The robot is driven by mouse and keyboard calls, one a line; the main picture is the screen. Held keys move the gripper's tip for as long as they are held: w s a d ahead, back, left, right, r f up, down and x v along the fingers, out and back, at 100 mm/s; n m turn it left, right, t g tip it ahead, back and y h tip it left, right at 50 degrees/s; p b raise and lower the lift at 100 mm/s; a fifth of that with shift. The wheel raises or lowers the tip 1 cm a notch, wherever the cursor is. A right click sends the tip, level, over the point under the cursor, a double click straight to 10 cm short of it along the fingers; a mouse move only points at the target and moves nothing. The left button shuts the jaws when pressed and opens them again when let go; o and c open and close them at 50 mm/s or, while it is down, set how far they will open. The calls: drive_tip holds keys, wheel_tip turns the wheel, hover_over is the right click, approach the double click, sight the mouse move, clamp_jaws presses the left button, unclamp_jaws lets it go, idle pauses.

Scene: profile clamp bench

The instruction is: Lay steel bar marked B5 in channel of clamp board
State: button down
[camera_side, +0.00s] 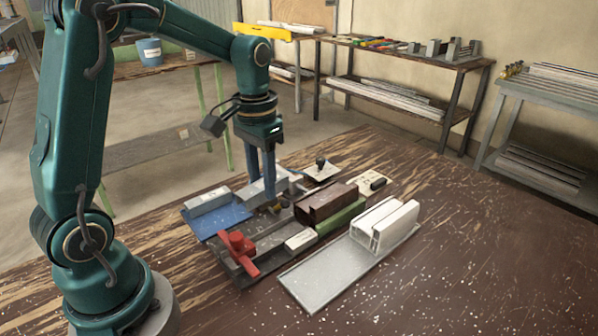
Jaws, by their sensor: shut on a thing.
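My gripper (269,198) points down over the bench with its blue-grey fingers closed around a light grey steel bar (284,183). Its marking is too small to read, so I cannot tell if it is B5. I cannot tell whether the bar is raised or resting, as the fingers cover part of it. Another grey bar (207,198) lies on the blue tray (226,219) to the left. The dark clamp board (270,243) is in front of the gripper, with a red clamp (237,248) at its near left end. Its channel is partly hidden.
A brown profile (326,200) and a green block (341,216) stand right of the gripper. White profiles (385,223) stand on a grey plate (318,279) at front right. A small plate with a black knob (321,166) lies behind. The table's right front is clear.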

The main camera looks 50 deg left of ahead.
drive_tip(key=shift+m, duration=0.7)
drive_tip(key=shift+w+d+f, duration=0.1)
drive_tip(key=shift+d+f, duration=0.45)
drive_tip(key=shift+f, duration=0.7)
drive_tip(key=shift+w+d+f, duration=0.1)
drive_tip(key=shift+d+f, duration=0.5)
drive_tip(key=shift+f, duration=0.7)
drive_tip(key=shift+d+f, duration=0.55)
drive_tip(key=shift+f, duration=0.7)
drive_tip(key=shift+c, duration=2.2)
unclamp_jaws()
